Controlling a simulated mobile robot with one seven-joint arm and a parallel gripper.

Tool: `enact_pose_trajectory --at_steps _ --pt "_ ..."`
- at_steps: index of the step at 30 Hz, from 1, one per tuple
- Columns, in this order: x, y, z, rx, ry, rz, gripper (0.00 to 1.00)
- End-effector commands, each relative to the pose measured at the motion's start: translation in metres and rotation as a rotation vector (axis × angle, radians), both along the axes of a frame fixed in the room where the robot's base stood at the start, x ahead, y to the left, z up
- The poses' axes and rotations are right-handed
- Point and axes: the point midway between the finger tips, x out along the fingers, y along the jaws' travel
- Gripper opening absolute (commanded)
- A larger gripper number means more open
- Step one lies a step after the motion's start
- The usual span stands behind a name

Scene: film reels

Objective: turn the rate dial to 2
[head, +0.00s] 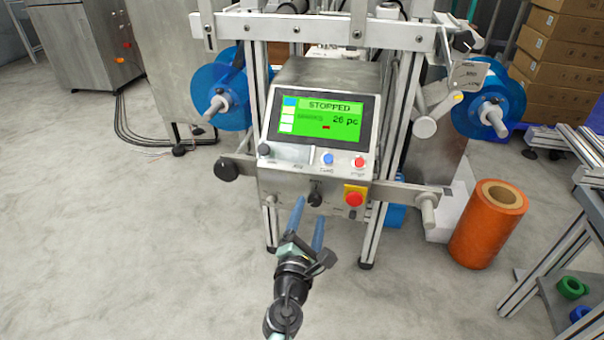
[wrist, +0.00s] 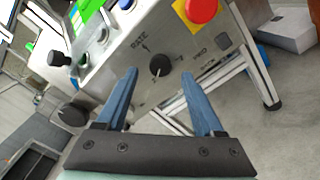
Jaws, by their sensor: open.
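The rate dial (head: 316,199) is a small black knob on the lower front of the grey machine, below the panel with the screen. In the wrist view the dial (wrist: 160,65) shows beside the lettering "RATE", between and beyond my fingertips. Its pointer and scale numbers are too small to read surely. My gripper (head: 310,210) is open and empty, its two blue fingers pointing at the panel just in front of the dial. In the wrist view my gripper (wrist: 160,75) has a finger on either side of the dial; I cannot tell any contact.
A red emergency button (head: 354,199) on a yellow plate sits right of the dial. The green screen (head: 318,122) reads "STOPPED" and "26 pc". A black knob (head: 264,150), a blue button (head: 327,158) and a red button (head: 359,161) sit above. An orange roll (head: 484,235) stands at right.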

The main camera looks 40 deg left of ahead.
Motion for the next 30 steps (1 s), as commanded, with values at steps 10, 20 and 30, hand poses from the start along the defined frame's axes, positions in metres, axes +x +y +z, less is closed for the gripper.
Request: enact_pose_trajectory --at_steps 10,20,30 --pt "-0.054 -0.034 0.000 0.001 0.003 -0.002 0.69" --pt "-0.084 -0.053 -0.001 0.000 0.002 -0.003 0.69" --pt "-0.087 -0.054 0.000 0.000 0.000 -0.001 0.69"
